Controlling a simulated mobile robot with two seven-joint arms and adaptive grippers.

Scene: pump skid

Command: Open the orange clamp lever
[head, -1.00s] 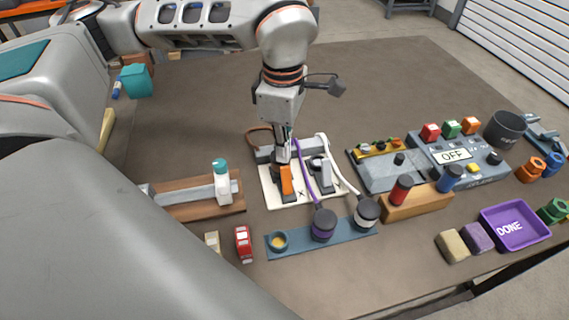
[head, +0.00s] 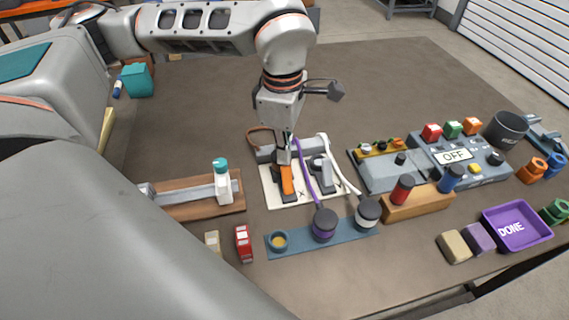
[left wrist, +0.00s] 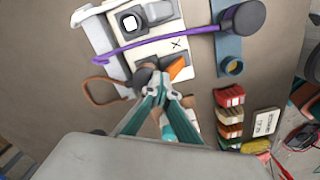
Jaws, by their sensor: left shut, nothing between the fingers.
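The orange clamp lever (head: 287,179) lies on a white board (head: 306,202) in the middle of the table; its orange end also shows in the left wrist view (left wrist: 177,67). Next to it on the right is a grey lever (head: 325,176). My left gripper (head: 284,158) points down at the far end of the orange lever, its fingers closed and empty. In the left wrist view the fingertips (left wrist: 165,92) are together beside the lever's base. I cannot tell whether they touch it. My right gripper is not in view.
A wooden rail with a teal-topped bottle (head: 221,181) stands left. An OFF panel (head: 454,156) and purple DONE tray (head: 515,226) are right.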

